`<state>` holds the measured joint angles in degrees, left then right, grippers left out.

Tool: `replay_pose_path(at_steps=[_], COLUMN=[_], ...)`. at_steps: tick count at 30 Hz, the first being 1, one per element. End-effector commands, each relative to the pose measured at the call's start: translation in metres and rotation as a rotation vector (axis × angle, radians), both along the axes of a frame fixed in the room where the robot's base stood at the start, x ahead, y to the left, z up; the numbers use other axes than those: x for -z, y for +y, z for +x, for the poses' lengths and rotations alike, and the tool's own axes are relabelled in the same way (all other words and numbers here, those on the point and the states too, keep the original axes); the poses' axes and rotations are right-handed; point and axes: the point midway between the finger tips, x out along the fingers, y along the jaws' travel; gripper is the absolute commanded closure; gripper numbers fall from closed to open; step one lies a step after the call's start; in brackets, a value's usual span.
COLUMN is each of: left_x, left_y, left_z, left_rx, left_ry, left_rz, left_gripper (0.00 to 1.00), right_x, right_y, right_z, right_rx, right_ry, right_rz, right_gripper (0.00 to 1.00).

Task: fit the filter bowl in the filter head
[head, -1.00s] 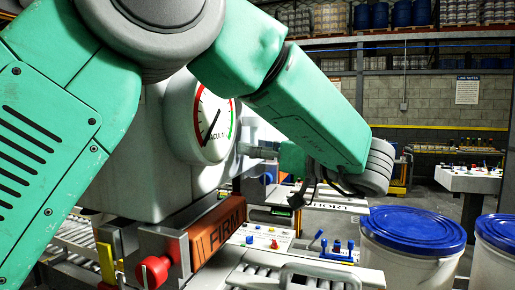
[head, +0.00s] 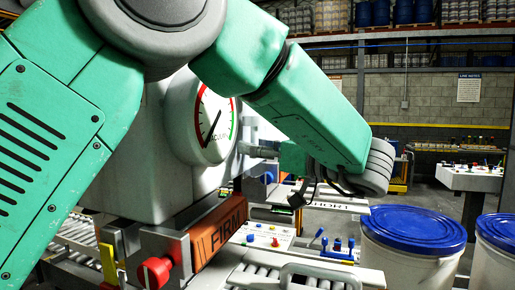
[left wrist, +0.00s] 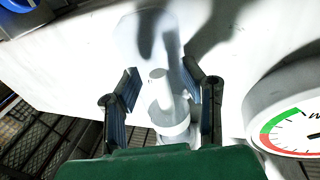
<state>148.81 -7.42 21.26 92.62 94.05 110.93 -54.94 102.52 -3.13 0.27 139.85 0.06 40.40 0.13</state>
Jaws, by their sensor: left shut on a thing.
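A white rod shows within the bowl. A whitish rounded form beyond the fingertips may be the filter head (left wrist: 148,32); it blends with the white wall. I cannot tell whether bowl and head touch. My right gripper is not in view.
The gauge (head: 215,122) is close beside the bowl, right of it in the wrist view (left wrist: 290,125). Blue-lidded pails (head: 413,255) stand at the right. A control panel (head: 262,237) and rollers lie below. A red knob (head: 154,271) is at the lower left.

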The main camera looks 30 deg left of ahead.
Motion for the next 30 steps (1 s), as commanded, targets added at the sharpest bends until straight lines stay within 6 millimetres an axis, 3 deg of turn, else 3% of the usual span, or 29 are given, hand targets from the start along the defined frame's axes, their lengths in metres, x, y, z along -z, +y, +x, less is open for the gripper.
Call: replay_pose_path(at_steps=[27,28,29,30], left_x=[-0.025,-0.024,-0.023,-0.023], left_y=[0.000,0.000,0.000,0.000], left_z=[0.000,0.000,0.000,0.000], left_rx=[0.000,0.000,0.000,0.000], left_ry=[-0.002,-0.001,-0.001,-0.001], left_rz=[0.000,0.000,0.000,0.000], left_gripper=[0.94,0.54,0.43,0.40], right_x=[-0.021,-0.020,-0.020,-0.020], right_y=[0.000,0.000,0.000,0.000], right_z=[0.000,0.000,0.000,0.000], right_rx=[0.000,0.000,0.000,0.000], right_ry=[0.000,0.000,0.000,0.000], right_rz=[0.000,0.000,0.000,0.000], right_gripper=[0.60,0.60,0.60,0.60])
